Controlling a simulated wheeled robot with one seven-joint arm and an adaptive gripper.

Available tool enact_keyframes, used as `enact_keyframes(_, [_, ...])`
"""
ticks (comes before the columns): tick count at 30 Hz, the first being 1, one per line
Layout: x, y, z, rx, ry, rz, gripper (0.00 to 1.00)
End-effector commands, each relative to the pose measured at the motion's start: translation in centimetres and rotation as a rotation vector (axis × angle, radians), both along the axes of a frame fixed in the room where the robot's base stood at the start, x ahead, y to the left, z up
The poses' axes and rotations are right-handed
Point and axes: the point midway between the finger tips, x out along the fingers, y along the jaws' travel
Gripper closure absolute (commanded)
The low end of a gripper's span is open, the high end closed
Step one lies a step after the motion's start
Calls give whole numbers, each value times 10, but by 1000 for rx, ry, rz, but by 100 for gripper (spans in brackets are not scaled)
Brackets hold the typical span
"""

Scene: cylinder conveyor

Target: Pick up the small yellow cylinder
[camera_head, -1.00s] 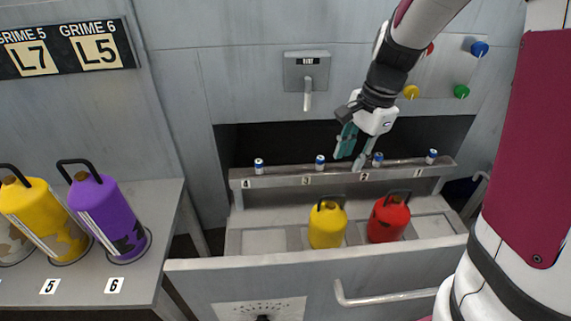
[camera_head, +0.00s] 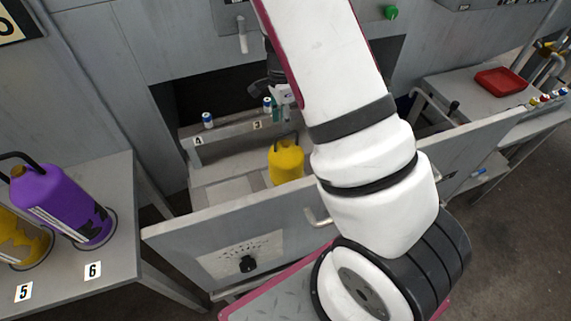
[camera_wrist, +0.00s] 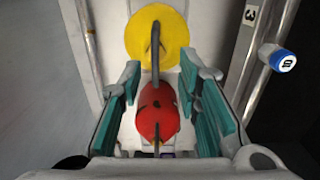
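The small yellow cylinder (camera_head: 286,163) stands in the pulled-out drawer (camera_head: 215,237), with a dark handle on top. In the wrist view, the yellow cylinder (camera_wrist: 157,22) is at the top centre, beyond my fingertips. The small red cylinder (camera_wrist: 158,118) shows between my teal finger pads in that view; I cannot tell its depth, and my arm hides it in the head view. My gripper (camera_wrist: 163,98) is open, with fingers on both sides of the red cylinder's outline. In the head view, my gripper (camera_head: 278,106) is partly hidden behind my arm, above the drawer's back rail.
Small blue-and-white canisters (camera_head: 207,120) stand on the numbered rail (camera_head: 228,131). Larger purple (camera_head: 62,205) and yellow (camera_head: 22,240) cylinders stand on the left table (camera_head: 125,215). A bench with a red tray (camera_head: 500,81) is at right. The drawer's front wall stands up.

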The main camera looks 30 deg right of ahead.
Motion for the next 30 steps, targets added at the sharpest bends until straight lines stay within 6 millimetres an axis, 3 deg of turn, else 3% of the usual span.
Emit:
enact_keyframes(8, [-4, -3, -20, 1, 3, -1, 69])
enact_keyframes(16, [-8, -7, -56, 0, 2, 1, 69])
enact_keyframes(26, [-7, -7, -62, 0, -1, 2, 69])
enact_keyframes(30, [-7, -7, -62, 0, -1, 2, 100])
